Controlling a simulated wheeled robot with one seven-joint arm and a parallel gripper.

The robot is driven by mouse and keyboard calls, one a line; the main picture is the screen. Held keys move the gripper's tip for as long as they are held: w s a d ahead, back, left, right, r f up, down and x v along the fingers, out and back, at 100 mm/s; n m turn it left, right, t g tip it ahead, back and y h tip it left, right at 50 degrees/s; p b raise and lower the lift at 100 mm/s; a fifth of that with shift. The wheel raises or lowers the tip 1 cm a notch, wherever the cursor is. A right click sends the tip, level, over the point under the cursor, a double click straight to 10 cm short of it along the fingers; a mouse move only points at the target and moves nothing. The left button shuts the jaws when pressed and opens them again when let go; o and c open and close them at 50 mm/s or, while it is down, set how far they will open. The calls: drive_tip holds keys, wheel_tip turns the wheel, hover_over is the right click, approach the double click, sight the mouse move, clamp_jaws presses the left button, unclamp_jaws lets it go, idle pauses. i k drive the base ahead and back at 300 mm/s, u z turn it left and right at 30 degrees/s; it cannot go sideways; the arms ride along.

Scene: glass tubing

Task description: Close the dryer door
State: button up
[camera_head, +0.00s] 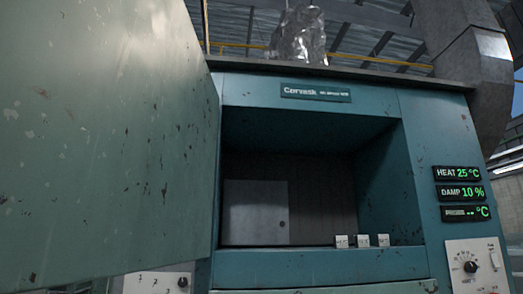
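The dryer (430,120) is a worn teal metal cabinet with a "Corvask" name plate, filling the middle and right of the head view. Its door (105,150) is a large scuffed teal panel that stands swung wide open, hinged on the left side of the opening, and fills the left of the view. The chamber (325,190) is dark, with a grey panel (255,212) at its back left. My gripper is not in view.
Several small white labelled blocks (363,241) stand at the front edge of the opening. Displays (463,191) read HEAT 25 °C and DAMP 10 %. A dial panel (476,265) is at lower right. A crumpled clear bag (298,38) lies on top.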

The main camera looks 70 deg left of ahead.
sight(109, 109)
drive_tip(key=k, duration=1.5)
drive_tip(key=u, duration=2.15)
drive_tip(key=i, duration=1)
drive_tip(key=z, duration=1.2)
drive_tip(key=k, duration=0.7)
drive_tip(key=u, duration=0.55)
